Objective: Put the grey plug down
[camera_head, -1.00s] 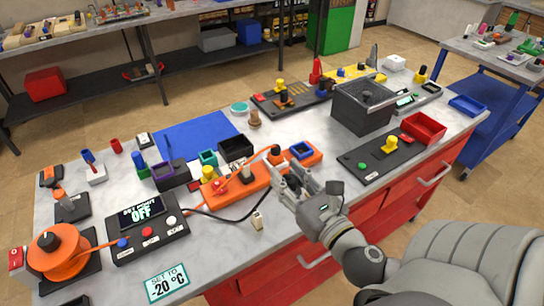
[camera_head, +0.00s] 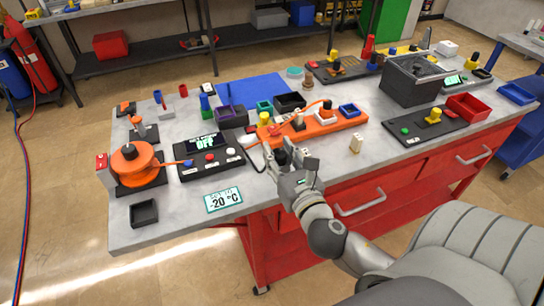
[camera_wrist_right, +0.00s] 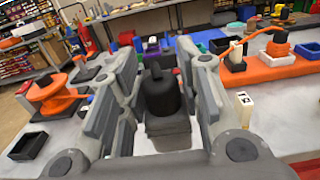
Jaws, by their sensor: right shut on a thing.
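My right gripper (camera_head: 292,162) is shut on the grey plug (camera_wrist_right: 162,100), over the front part of the table near the orange power strip (camera_head: 345,124). In the right wrist view the plug stands upright between the two fingers, with a black rounded top and a lighter grey block below. Its lower end is hidden, so I cannot tell whether it touches the tabletop. A black cable (camera_head: 248,158) runs from near the strip toward the gripper. My left gripper is not in view.
The display box reading OFF (camera_head: 208,150) and the -20 °C card (camera_head: 223,200) lie left of the gripper. An orange reel (camera_head: 135,160) and black tray (camera_head: 144,213) are further left. Bare tabletop shows around the card.

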